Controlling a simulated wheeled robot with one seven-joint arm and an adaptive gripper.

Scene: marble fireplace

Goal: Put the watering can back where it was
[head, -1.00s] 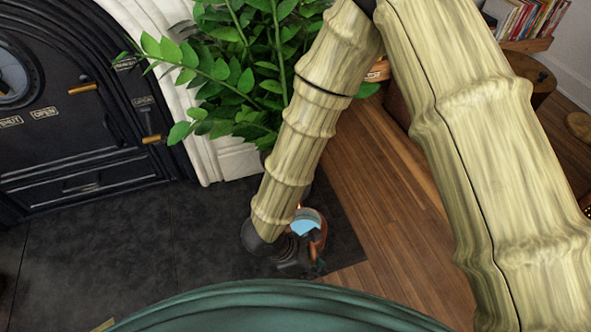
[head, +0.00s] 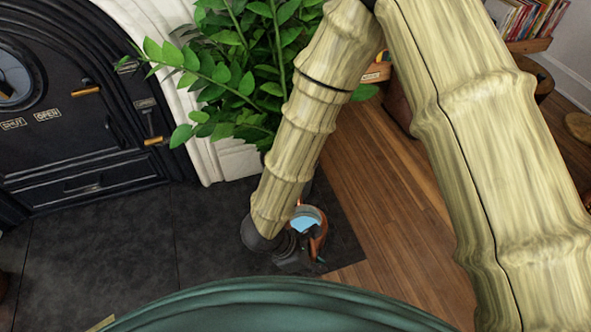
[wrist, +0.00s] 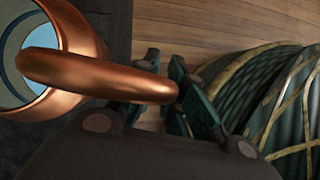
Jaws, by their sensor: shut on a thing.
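The watering can is copper-coloured with a pale blue inside. In the head view the watering can (head: 318,238) is at the dark hearth slab, partly hidden behind my gripper (head: 302,264). In the wrist view the can's open rim is at the upper left, and its thick curved copper handle (wrist: 95,76) runs to the right between the fingers of my gripper (wrist: 183,95). My gripper is shut on the handle. The can looks roughly upright. Whether its base touches the slab is hidden.
A black stove (head: 85,140) stands at the left, with a leafy plant (head: 240,75) beside its white surround. The dark slab (head: 110,245) is clear at the left. Wooden floor (head: 375,190) lies to the right. Books (head: 525,18) sit on a shelf at the upper right.

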